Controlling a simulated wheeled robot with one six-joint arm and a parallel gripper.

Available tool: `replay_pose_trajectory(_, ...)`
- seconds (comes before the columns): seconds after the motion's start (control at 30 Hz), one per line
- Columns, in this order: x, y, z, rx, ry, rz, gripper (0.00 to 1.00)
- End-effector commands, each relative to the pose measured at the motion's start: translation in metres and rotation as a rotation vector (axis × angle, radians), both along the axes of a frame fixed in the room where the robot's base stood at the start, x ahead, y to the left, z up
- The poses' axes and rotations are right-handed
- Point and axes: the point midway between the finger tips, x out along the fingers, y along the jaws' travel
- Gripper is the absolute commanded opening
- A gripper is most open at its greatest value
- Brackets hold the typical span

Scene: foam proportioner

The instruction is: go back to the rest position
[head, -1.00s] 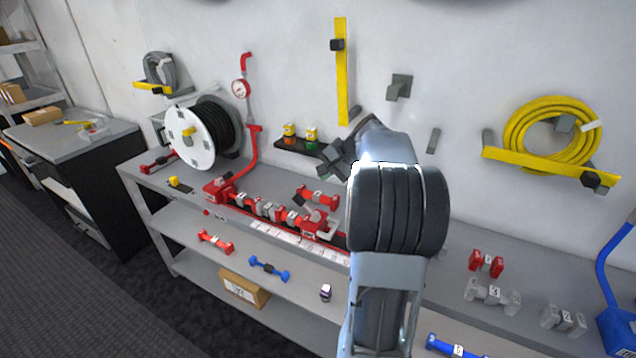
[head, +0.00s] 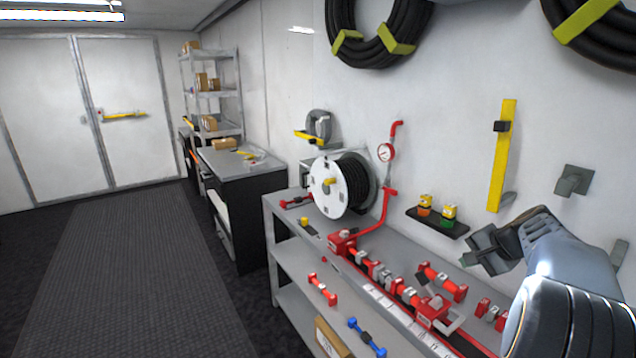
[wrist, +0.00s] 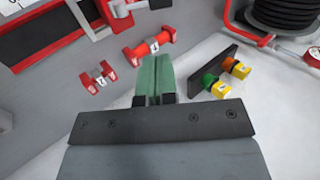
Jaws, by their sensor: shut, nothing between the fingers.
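My gripper (head: 478,256) is at the right of the head view, raised above the grey workbench and in front of the white wall. It is empty. In the wrist view its two green-grey fingers (wrist: 155,76) are together, with nothing between them. Below it on the bench is a red pipe fitting (head: 443,282), which also shows just beyond the fingertips in the wrist view (wrist: 149,47). My gripper is apart from it.
A small black wall shelf (head: 437,222) with orange and green yellow-topped items is close left of my gripper. A hose reel (head: 330,187) and red pipe with gauge (head: 386,152) stand farther left. Red fittings line the bench (head: 285,213). The floor (head: 130,270) at left is clear.

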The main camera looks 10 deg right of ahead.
Motion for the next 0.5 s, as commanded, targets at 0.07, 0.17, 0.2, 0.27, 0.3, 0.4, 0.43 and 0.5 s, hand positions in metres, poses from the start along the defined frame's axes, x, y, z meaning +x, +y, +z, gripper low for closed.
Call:
replay_pose_trajectory(0.07,-0.015,0.002,-0.026,-0.026,0.068,0.012,0.0)
replay_pose_trajectory(0.17,-0.042,0.031,-0.048,-0.126,0.162,0.098,0.0)
replay_pose_trajectory(0.2,-0.053,0.05,-0.054,-0.177,0.196,0.158,0.0)
replay_pose_trajectory(0.27,-0.069,0.083,-0.061,-0.265,0.233,0.265,0.0)
replay_pose_trajectory(0.3,-0.081,0.104,-0.065,-0.322,0.25,0.339,0.0)
replay_pose_trajectory(0.4,-0.109,0.151,-0.073,-0.459,0.264,0.519,0.0)
replay_pose_trajectory(0.43,-0.117,0.163,-0.075,-0.497,0.261,0.57,0.0)
replay_pose_trajectory(0.5,-0.135,0.187,-0.079,-0.576,0.247,0.678,0.0)
